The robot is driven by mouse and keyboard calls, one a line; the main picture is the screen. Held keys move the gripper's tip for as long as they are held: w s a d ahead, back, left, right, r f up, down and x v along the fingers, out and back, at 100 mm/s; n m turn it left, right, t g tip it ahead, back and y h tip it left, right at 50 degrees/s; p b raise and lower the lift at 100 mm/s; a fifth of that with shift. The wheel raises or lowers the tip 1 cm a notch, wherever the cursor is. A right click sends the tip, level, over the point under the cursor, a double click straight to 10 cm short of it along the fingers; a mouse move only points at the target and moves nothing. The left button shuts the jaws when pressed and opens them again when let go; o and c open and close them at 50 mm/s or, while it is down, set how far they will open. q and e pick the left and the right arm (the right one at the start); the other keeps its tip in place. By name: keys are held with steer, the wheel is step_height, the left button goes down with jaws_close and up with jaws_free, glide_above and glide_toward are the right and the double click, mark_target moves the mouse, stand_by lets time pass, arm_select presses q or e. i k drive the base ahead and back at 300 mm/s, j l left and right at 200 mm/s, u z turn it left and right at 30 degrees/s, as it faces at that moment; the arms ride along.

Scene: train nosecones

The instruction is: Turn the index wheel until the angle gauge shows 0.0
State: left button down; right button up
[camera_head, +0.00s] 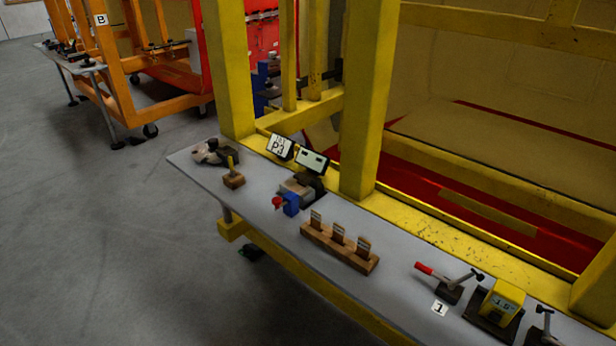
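A yellow box-shaped gauge (503,302) stands on a dark base at the right end of the grey bench. I cannot clearly make out an index wheel. A small blue device with a red knob (277,202) sits near the bench's front edge, left of the middle. Neither of my grippers is in view.
A red-handled clamp (427,270) by a "1" label and a black clamp (544,330) flank the gauge. A wooden block with upright pieces (340,246) sits mid-bench (395,292). Yellow posts (368,100) rise behind.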

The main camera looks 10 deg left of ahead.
mark_target(201, 153)
steer(key=i+j, duration=0.2)
steer(key=j, duration=0.25)
steer(key=i+j+u, duration=0.15)
steer(key=j, duration=0.3)
steer(key=i+j, duration=0.3)
steer(key=j, duration=0.15)
steer(key=i+j+u, duration=0.15)
steer(key=j, duration=0.3)
steer(key=i+j, duration=0.35)
steer(key=j+u, duration=0.05)
